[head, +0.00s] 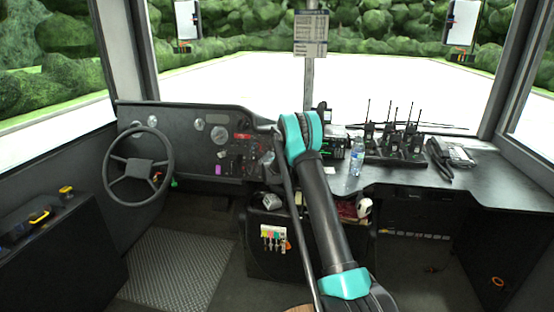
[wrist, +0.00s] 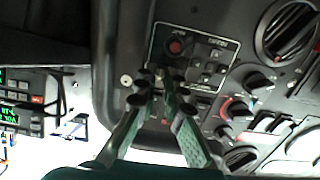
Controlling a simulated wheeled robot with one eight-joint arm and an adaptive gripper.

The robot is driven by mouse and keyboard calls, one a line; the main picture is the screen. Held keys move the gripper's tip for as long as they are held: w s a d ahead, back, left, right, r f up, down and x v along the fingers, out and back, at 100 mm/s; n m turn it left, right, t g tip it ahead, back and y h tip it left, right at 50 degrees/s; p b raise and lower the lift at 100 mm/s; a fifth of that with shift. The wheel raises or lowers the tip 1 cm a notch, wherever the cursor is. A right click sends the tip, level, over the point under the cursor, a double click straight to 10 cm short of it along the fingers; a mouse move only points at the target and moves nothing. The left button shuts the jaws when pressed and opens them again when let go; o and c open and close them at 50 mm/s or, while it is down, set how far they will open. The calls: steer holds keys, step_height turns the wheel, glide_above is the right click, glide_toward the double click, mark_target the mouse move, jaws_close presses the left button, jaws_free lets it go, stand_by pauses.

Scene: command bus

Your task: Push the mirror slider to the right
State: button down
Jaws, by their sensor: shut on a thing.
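In the wrist view, a small black control panel (wrist: 213,47) with a thin white outline carries a red round button (wrist: 176,46) and several small black switches. My gripper (wrist: 160,84) reaches up to the lower left part of this panel. Its green-padded fingers are closed on a small control there, which I take to be the mirror slider. The fingertips hide most of the slider, so its exact position along its track cannot be told. In the head view, my arm hides the gripper and this part of the dashboard (head: 195,139).
Radio units with green displays (wrist: 20,100) lie at the left. In the head view, a steering wheel (head: 138,168) stands left; a water bottle (head: 357,156) and several handheld radios (head: 391,145) stand right of my arm.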

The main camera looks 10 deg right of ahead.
steer(key=c, duration=1.6)
jaws_free()
steer(key=shift+d, duration=0.15)
steer(key=shift+s, duration=0.1)
steer(key=v, duration=1.2)
steer(key=s+d+r+g, duration=0.2)
steer(key=s+d, duration=0.1)
steer(key=s, duration=0.6)
steer(key=s+d+r+g, duration=0.1)
steer(key=s+d, duration=0.1)
steer(key=s, duration=0.7)
steer(key=s+d+r+g, duration=0.2)
steer(key=s+d, duration=0.1)
steer(key=s, duration=0.6)
steer(key=s+a+f+n+g+y, duration=0.1)
steer(key=s+f, duration=0.1)
steer(key=s, duration=0.8)
steer(key=s+f+n+g+y, duration=0.1)
steer(key=s+f, duration=0.1)
steer(key=s, duration=0.8)
steer(key=s+a+f+n+g+y, duration=0.1)
steer(key=s+f+y, duration=0.1)
steer(key=s, duration=0.9)
steer(key=shift+a+f+n+g, duration=0.3)
steer(key=shift+a+f+g, duration=0.05)
steer(key=shift+f+g, duration=0.1)
